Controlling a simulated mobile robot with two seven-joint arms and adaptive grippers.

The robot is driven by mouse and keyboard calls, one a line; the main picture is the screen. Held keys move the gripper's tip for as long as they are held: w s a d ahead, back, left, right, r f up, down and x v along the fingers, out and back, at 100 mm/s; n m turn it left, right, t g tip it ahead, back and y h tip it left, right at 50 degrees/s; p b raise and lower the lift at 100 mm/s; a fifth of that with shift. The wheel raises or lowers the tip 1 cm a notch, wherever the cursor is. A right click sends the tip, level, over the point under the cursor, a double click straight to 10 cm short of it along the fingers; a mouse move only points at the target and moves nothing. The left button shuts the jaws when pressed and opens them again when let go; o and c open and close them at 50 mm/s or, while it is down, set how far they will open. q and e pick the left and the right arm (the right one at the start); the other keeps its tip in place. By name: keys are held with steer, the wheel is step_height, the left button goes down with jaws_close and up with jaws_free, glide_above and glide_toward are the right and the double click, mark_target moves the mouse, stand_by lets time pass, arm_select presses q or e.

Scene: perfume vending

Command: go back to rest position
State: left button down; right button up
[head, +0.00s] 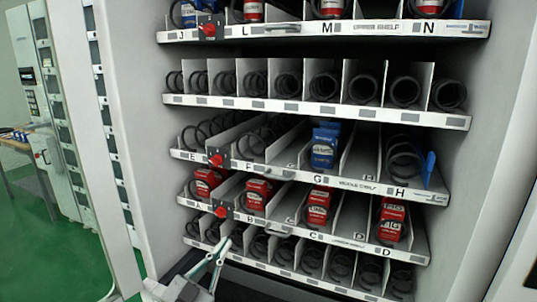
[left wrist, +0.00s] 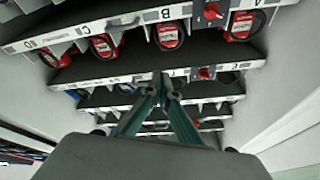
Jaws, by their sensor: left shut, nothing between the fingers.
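My left gripper (head: 224,247) is in the lower part of the head view, in front of the vending machine's lowest shelves. Its fingers are shut and hold nothing. In the left wrist view the shut fingertips (left wrist: 163,80) show at the middle, pointing toward the shelves, which appear upside down there. In the head view they overlap the lower left part of the machine, below the shelf labelled A to D; whether they touch it I cannot tell. My right gripper is in neither view.
The lower shelf (head: 345,240) holds several red boxes (head: 318,207) in coils. The middle shelf (head: 345,183) holds a blue box (head: 325,147). Red knobs (head: 216,160) stick out from shelf fronts. White machine walls (head: 130,110) flank the shelves. Green floor (head: 50,255) is open at left.

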arm_select(q)
steer(key=s+a+f+n+g+y, duration=0.25)
steer(key=s+f, duration=0.35)
steer(key=f, duration=0.5)
steer(key=s+a+f+n+g+y, duration=0.1)
steer(key=s+a+f+n+y, duration=0.25)
steer(key=f, duration=0.65)
steer(key=s+a+f+g, duration=0.1)
steer(key=s+f+g, duration=0.1)
steer(key=s+f, duration=0.4)
steer(key=s+a+f+g+y, duration=0.1)
steer(key=s+f+g, duration=0.2)
steer(key=s+f, duration=0.4)
steer(key=s, duration=0.3)
steer(key=shift+s+a+m, duration=0.3)
steer(key=shift+s+a, duration=0.05)
